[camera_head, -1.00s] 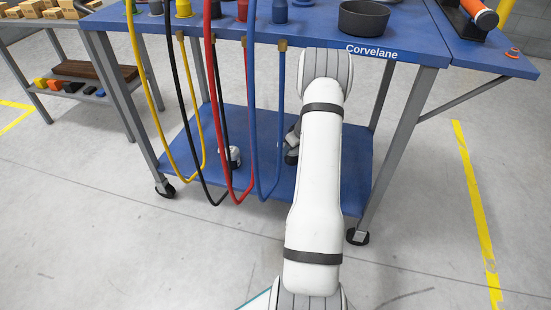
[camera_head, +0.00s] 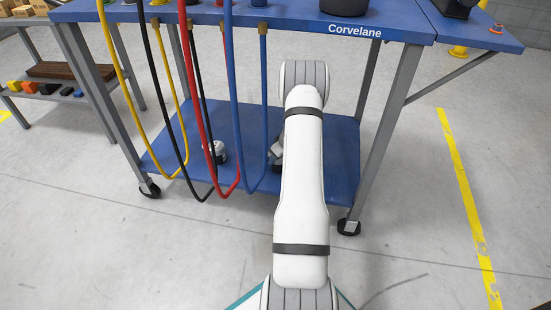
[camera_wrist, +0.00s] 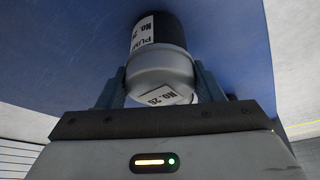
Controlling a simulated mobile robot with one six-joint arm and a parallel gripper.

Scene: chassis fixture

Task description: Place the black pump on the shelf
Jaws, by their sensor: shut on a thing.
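The pump (camera_wrist: 160,68) fills the upper middle of the wrist view. Behind the pump is a plain blue surface (camera_wrist: 70,50). In the head view my arm reaches over the blue lower shelf (camera_head: 335,165) of the cart marked "Corvelane". The arm hides most of my gripper and the pump there. I cannot tell whether the pump touches the shelf.
Yellow, black, red and blue hoses (camera_head: 236,100) hang in front of the lower shelf, left of my arm. A white and dark object (camera_head: 217,152) stands on the shelf behind them. The cart's front right leg (camera_head: 385,120) is right of my arm. Another shelf unit (camera_head: 50,92) stands at left.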

